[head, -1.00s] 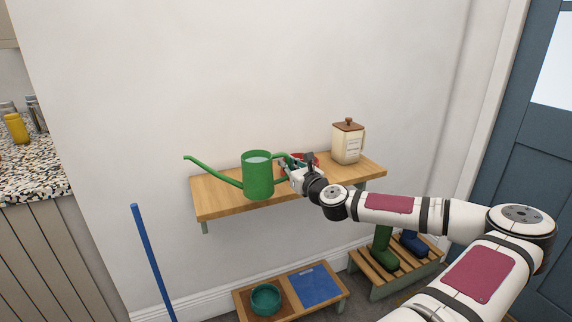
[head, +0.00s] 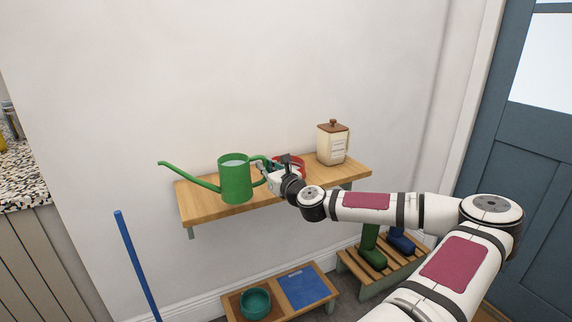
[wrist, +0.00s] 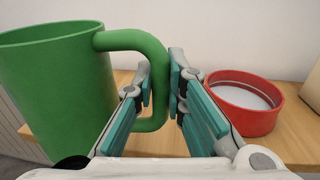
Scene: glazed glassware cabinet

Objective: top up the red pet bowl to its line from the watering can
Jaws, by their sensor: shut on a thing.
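The green watering can (head: 236,180) is upright at the left part of the wall shelf, its long spout to the left and its handle to the right. Whether its base touches the shelf I cannot tell. My gripper (head: 268,172) is shut on its handle (wrist: 155,60), which stands between the fingers in the wrist view. The red pet bowl (wrist: 245,120) stands on the shelf to the right of my gripper, with pale contents inside; its line cannot be made out. In the head view the red bowl (head: 297,162) is partly hidden behind my gripper.
The wooden shelf (head: 200,205) also bears a cream lidded canister (head: 332,147) at its right. Below are a low stand with a teal bowl (head: 255,304) and blue mat (head: 304,289), and a boot rack (head: 352,262). A blue pole (head: 136,262) stands at left.

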